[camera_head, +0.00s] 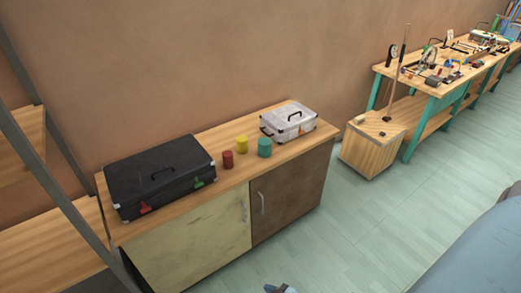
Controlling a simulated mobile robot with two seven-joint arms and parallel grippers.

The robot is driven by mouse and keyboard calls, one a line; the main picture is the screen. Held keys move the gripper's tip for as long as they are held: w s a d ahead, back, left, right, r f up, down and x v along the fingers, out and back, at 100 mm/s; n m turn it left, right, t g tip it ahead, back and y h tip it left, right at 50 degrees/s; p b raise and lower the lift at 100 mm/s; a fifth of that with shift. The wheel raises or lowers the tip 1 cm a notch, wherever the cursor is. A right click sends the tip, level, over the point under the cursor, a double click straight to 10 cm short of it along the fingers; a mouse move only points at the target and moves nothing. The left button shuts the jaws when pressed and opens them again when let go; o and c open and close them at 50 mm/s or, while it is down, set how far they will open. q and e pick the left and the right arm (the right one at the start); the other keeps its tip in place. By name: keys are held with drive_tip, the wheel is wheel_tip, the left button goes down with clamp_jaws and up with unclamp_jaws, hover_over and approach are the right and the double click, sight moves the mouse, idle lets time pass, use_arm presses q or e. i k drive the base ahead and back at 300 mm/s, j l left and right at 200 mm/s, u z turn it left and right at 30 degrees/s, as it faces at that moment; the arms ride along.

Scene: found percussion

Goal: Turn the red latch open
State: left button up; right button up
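The red latch (144,208) is on the front face of a closed black case (155,165), near its left corner. The case lies flat on the left part of a wooden-topped cabinet (235,176). A green latch (198,183) is on the same front face, farther right. The latch is small here, and I cannot tell its exact angle.
Red (228,160), yellow (241,144) and teal (264,148) cylinders stand between the black case and a pale case (288,121). A metal-framed shelf (50,160) stands at left. A small blue-grey piece (280,289) at the bottom edge is unclear.

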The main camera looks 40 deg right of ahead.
sight(145, 208)
drive_tip(key=z, duration=0.35)
drive_tip(key=i+l+u, duration=0.2)
drive_tip(key=l, duration=0.25)
drive_tip(key=l+u, duration=0.15)
drive_tip(key=l, duration=0.3)
drive_tip(key=j+u, duration=0.1)
drive_tip(key=j, duration=0.3)
drive_tip(key=i+j+u, duration=0.1)
drive_tip(key=j, duration=0.3)
drive_tip(key=i+j, duration=0.1)
drive_tip(key=j, duration=0.3)
drive_tip(key=j+u, duration=0.15)
drive_tip(key=j, duration=0.25)
drive_tip(key=i+j+u, duration=0.1)
drive_tip(key=j, duration=0.3)
drive_tip(key=i, duration=0.05)
